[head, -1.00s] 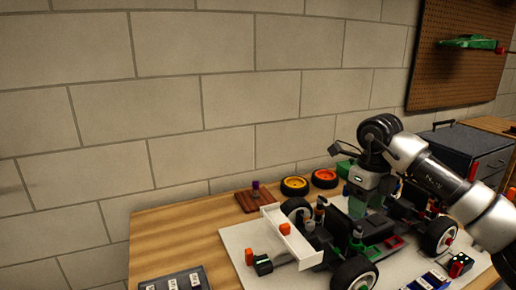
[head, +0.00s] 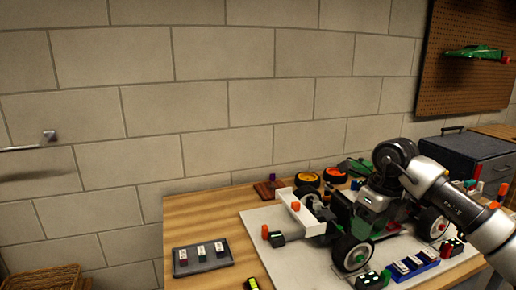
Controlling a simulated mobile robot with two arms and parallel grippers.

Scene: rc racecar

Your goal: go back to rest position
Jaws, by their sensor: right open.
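My right arm comes in from the right, bends at a dark elbow-like joint, and its wrist points down over the racecar. My right gripper (head: 371,222) is low over the middle of the car; its fingertips blend with the dark car parts, and nothing is clearly seen held in it. The racecar (head: 350,252) stands on a pale mat (head: 294,268), with a white rear wing (head: 301,215) and black wheels. My left gripper is out of view.
A grey tray (head: 186,268) with several small blocks lies on the wooden table (head: 205,210). A blue holder (head: 420,270) is in front of the car. Yellow (head: 307,179) and orange (head: 335,175) wheels and a dark toolbox (head: 462,150) stand behind.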

